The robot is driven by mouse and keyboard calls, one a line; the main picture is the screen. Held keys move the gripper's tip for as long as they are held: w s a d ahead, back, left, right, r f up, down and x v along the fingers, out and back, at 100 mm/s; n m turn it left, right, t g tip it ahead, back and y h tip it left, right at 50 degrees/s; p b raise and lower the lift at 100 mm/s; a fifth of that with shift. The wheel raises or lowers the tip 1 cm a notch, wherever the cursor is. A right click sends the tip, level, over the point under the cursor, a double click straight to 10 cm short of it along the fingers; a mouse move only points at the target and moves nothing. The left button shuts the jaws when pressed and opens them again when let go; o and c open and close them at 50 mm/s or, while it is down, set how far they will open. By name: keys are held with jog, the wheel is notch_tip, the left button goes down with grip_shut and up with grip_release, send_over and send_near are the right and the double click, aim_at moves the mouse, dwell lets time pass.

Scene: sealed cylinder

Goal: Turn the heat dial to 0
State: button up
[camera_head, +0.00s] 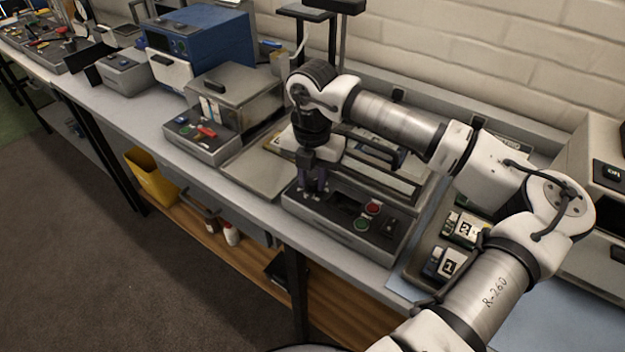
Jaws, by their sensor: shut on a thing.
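A grey control panel (330,228) sits at the front of a bench machine. Its dark top carries a red button (372,208) and a green button (362,224) to the right. My gripper (313,190) points down at the left part of this panel, with its fingers low against the top. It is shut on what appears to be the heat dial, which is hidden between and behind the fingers. The dial's pointer and its scale marks cannot be read from here.
A tray with small boxes marked 2 (465,229) and 1 (449,264) lies right of the panel, beneath my arm. Another grey unit with a red handle (206,132) and a blue machine (215,40) stand to the left. A bare metal plate (258,172) lies between.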

jog(key=n+b, duration=0.1)
jog(key=b, duration=0.1)
jog(key=n+b, duration=0.2)
jog(key=shift+f, duration=0.3)
jog(key=n+b, duration=0.3)
jog(key=n, duration=0.1)
jog(key=shift+r, duration=0.15)
jog(key=n+b, duration=0.2)
jog(key=n, duration=0.1)
jog(key=shift+n, duration=0.4)
jog(key=n+b, duration=0.2)
jog(key=n, duration=0.2)
jog(key=shift+r, duration=0.15)
jog(key=n, duration=0.4)
jog(key=shift+b, duration=0.4)
jog(key=n, duration=0.4)
jog(key=shift+n, duration=0.3)
jog(key=n, duration=0.3)
jog(key=shift+n+b, duration=0.3)
jog(key=shift+b, duration=0.1)
jog(key=shift+n, duration=2.1)
